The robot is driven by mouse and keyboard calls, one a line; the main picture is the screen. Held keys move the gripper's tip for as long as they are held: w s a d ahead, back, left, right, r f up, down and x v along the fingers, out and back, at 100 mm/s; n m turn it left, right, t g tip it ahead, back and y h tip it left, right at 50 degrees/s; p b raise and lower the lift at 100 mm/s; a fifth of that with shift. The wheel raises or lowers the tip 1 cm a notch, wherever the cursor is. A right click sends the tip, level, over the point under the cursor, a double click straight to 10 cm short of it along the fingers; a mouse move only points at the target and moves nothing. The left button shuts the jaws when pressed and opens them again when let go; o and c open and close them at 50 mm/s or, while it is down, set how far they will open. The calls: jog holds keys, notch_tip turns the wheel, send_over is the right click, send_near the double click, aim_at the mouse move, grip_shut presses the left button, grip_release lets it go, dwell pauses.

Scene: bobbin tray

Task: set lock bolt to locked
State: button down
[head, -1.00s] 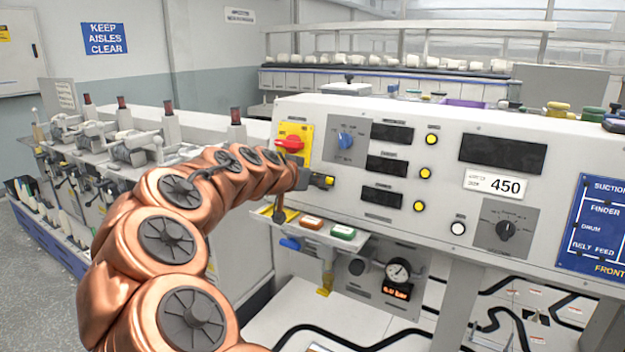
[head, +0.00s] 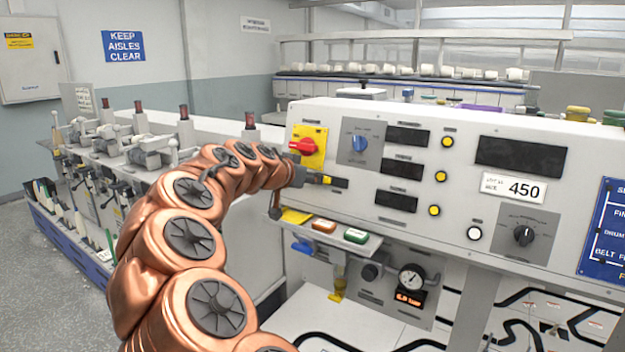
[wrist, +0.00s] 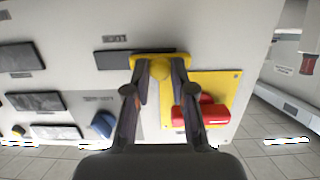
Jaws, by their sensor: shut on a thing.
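The lock bolt is a yellow piece (head: 325,180) on the front of the grey-white machine panel, below the red switch. In the wrist view the yellow bolt (wrist: 159,69) has a wide bar and a rounded knob. My gripper (head: 304,178) is at the bolt's left end. In the wrist view my gripper (wrist: 160,82) has its two fingers on either side of the yellow knob and is shut on it. A dark plate (head: 341,184) shows just right of the bolt. The fingertips are partly hidden in the head view.
A red switch (head: 302,146) on a yellow plate is close above my gripper. A blue knob (head: 360,143) and dark displays (head: 402,168) are to the right. Spindle units (head: 140,150) stand at left.

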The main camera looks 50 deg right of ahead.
jog(key=c, duration=1)
grip_release()
jog(key=shift+w, duration=0.2)
jog(key=shift+a, duration=0.1)
jog(key=shift+v, duration=5.95)
jog(key=shift+s, duration=0.1)
